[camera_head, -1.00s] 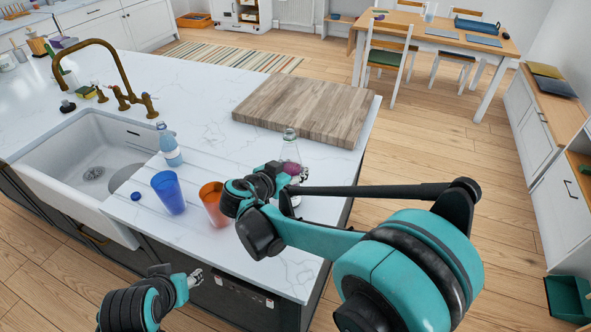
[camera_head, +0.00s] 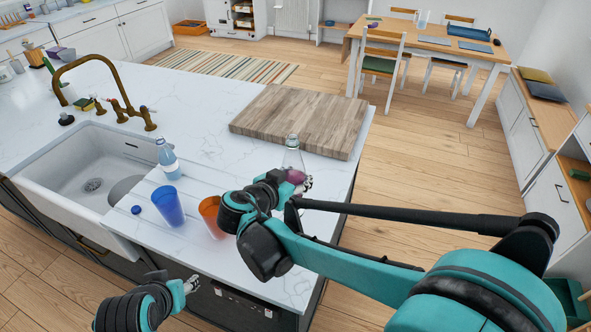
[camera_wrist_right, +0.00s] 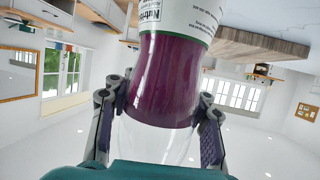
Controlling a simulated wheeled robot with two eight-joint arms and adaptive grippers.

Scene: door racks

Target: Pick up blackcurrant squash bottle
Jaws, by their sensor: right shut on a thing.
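The blackcurrant squash bottle (camera_head: 293,158) is clear with purple liquid inside. It is at the right end of the counter, in front of the wooden board. My right gripper (camera_head: 302,184) is shut on it. In the right wrist view, the bottle (camera_wrist_right: 168,75) appears upside down, its purple liquid and white label between and above the two fingers (camera_wrist_right: 160,125). Its lower part is hidden behind my arm in the head view, so I cannot tell whether it touches the counter. My left gripper (camera_head: 191,284) is low in front of the counter, apart from everything; its opening is unclear.
A wooden board (camera_head: 290,122) lies behind. The sink (camera_head: 75,165) is at the left.

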